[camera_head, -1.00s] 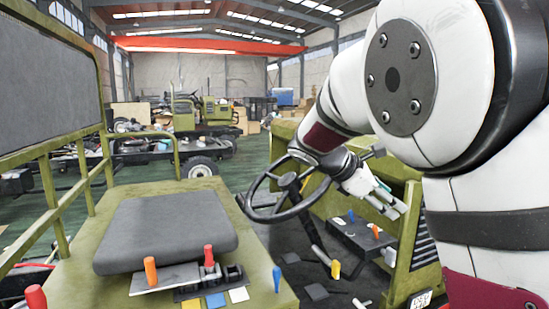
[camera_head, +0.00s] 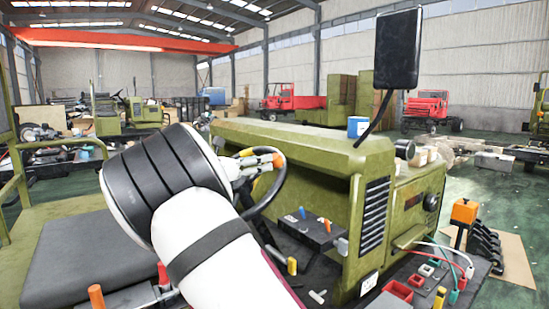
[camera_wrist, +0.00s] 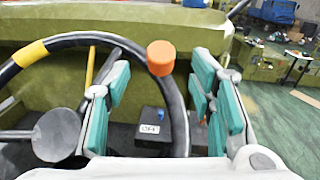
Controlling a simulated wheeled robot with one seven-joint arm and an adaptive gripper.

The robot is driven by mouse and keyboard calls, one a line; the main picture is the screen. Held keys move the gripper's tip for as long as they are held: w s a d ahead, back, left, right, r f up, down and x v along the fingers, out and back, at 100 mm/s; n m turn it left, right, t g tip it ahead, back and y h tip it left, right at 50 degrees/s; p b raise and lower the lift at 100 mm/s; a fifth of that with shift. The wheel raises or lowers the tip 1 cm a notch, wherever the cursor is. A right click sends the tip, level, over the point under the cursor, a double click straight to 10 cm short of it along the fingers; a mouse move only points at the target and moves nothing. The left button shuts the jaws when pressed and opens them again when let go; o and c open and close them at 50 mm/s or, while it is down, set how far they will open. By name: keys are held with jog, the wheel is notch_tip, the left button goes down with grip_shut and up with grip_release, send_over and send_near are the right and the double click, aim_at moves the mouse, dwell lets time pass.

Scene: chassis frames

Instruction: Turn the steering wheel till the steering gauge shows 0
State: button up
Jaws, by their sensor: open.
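The black steering wheel (camera_head: 268,197) stands over the cab floor, partly hidden by my arm in the head view. Its rim (camera_wrist: 178,105) curves across the wrist view, with a yellow band (camera_wrist: 31,54) and an orange knob (camera_wrist: 160,57) on it. My gripper (camera_wrist: 163,104) is open, with teal pads on both sides of a stretch of rim just below the knob; contact is not visible. In the head view my gripper (camera_head: 243,170) is at the wheel's upper part. No steering gauge reading can be made out.
A black box with small levers (camera_head: 310,228) stands beyond the wheel, near the green dash (camera_head: 300,140). A grey seat (camera_head: 85,262) is at left. A black mirror (camera_head: 397,50) rises at right.

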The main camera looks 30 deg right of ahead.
aim_at(275, 155)
jog(key=x, duration=0.7)
jog(key=shift+d+f+p, duration=0.1)
jog(key=shift+p, duration=0.3)
jog(key=shift+c, duration=0.5)
grip_shut()
